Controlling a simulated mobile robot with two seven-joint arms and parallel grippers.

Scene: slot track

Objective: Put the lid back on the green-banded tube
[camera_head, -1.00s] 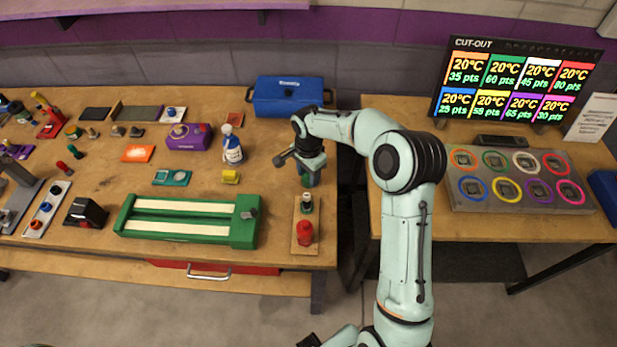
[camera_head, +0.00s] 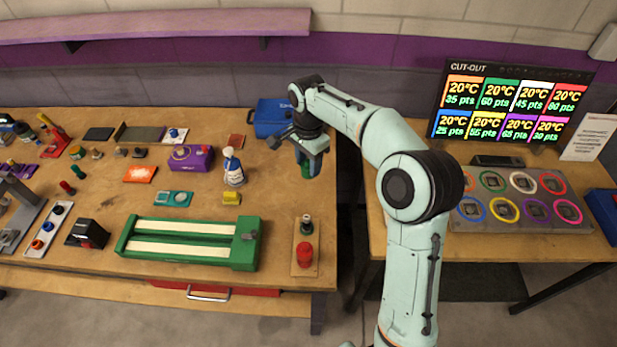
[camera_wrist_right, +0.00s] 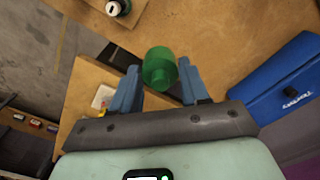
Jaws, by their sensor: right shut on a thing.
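My right gripper (camera_head: 308,165) is raised over the right end of the wooden bench, in front of the blue toolbox. It is shut on a green lid (camera_wrist_right: 160,68), a stepped round piece between the blue fingers in the right wrist view. A small dark tube (camera_head: 305,224) with a pale ring stands upright on a wooden block (camera_head: 314,268). Its dark top with a white ring shows in the wrist view (camera_wrist_right: 114,8), apart from the lid. I cannot clearly make out a green band on it. My left gripper is out of view.
A red round piece (camera_head: 304,254) stands on the same block, in front of the tube. A green slotted track (camera_head: 190,244) lies to the left. The blue toolbox (camera_head: 270,118) is behind the gripper. A gap separates this bench from the right table.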

